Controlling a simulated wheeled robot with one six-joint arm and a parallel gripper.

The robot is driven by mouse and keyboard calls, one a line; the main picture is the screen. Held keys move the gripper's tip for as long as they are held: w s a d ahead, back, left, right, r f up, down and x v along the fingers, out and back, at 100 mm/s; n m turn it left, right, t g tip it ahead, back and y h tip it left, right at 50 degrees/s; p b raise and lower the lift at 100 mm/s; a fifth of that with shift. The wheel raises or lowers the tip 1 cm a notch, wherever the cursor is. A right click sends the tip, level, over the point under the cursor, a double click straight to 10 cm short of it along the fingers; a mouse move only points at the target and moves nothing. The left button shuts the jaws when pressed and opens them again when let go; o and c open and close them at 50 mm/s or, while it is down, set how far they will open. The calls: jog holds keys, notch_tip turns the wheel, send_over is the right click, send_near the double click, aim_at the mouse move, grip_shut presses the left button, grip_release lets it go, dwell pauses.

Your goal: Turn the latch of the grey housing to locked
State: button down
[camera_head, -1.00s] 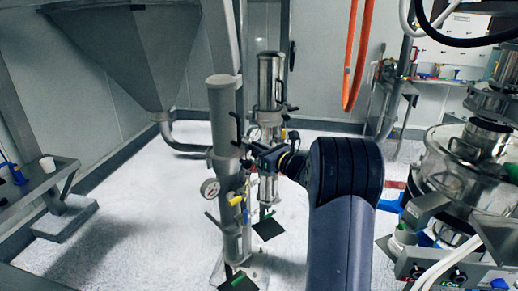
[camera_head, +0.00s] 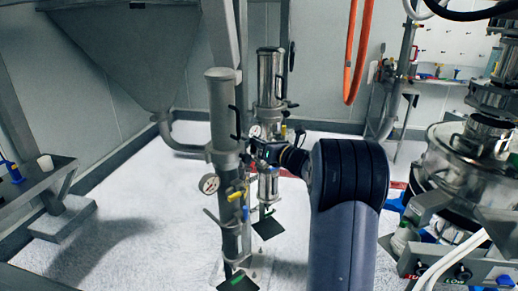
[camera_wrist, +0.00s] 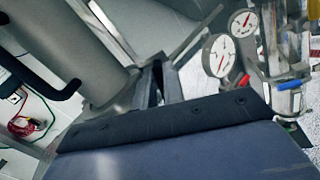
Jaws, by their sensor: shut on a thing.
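The grey housing (camera_head: 223,115) is a tall upright grey cylinder in the middle of the head view, with a dark handle on its side. In the wrist view its grey body (camera_wrist: 75,45) fills the upper left. My gripper (camera_head: 252,150) reaches in from the right, against the right side of the housing at its lower collar. In the wrist view my gripper (camera_wrist: 158,82) is shut on a thin part beside the housing, which I take to be the latch. The fingers and wrist hide most of it, so its setting cannot be read.
A pressure gauge (camera_head: 209,184) and a yellow handle (camera_head: 236,196) sit low on the housing. A second shiny cylinder (camera_head: 270,80) stands close behind. The sifter machine (camera_head: 470,150) is at the right. The pale floor at left is open.

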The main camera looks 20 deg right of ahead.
jog(key=shift+w+d+f+m, duration=0.15)
jog(key=shift+f+m, duration=0.1)
jog(key=shift+m, duration=2.2)
jog(key=shift+d+f+m, duration=0.2)
jog(key=shift+m, duration=2.2)
jog(key=shift+w+d+f+m, duration=0.15)
jog(key=shift+f+m, duration=0.1)
jog(key=shift+m, duration=2.2)
jog(key=shift+s, duration=0.1)
jog(key=c, duration=1.5)
grip_release()
jog(key=b+v, duration=0.3)
jog(key=v, duration=0.8)
